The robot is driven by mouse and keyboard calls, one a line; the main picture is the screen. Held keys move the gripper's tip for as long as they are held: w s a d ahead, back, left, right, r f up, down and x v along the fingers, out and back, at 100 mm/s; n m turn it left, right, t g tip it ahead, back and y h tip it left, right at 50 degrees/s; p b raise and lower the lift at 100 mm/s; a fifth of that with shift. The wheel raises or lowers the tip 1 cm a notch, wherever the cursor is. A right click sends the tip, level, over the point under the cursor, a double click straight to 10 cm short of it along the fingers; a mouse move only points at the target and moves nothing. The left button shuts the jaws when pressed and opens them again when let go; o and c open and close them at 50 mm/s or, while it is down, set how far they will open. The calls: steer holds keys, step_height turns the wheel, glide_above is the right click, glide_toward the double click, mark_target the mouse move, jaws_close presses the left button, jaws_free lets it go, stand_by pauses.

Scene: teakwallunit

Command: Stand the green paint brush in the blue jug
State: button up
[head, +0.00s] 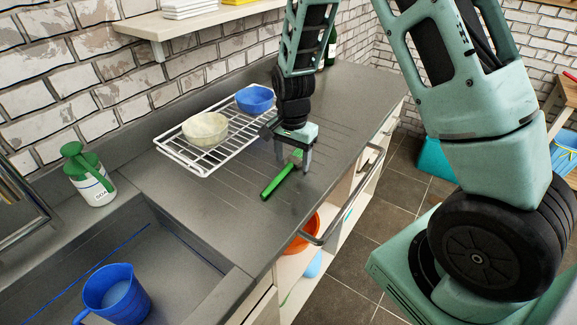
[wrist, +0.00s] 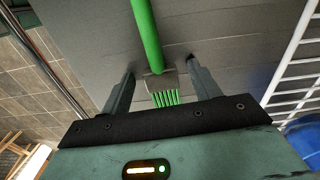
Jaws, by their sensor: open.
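The green paint brush (head: 279,178) lies on the grey counter, its handle pointing to the front left in the head view. My gripper (head: 292,167) is open above the brush's bristle end. In the wrist view the brush (wrist: 147,35) shows its green handle, grey ferrule and green bristles. The ferrule and bristles lie between the two open fingers of my gripper (wrist: 160,77), with a gap on each side. The blue jug (head: 117,295) stands upright in the sink at the lower left, its handle on the left side. I cannot see its bottom.
A white wire rack (head: 176,154) holds a pale bowl (head: 205,129) and a blue bowl (head: 255,98) left of my gripper. A soap dispenser (head: 92,180) stands behind the sink (head: 190,248). A rail (head: 345,200) runs along the counter's front edge. The counter between brush and sink is clear.

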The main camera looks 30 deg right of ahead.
steer(key=c, duration=1.1)
steer(key=shift+r, duration=0.1)
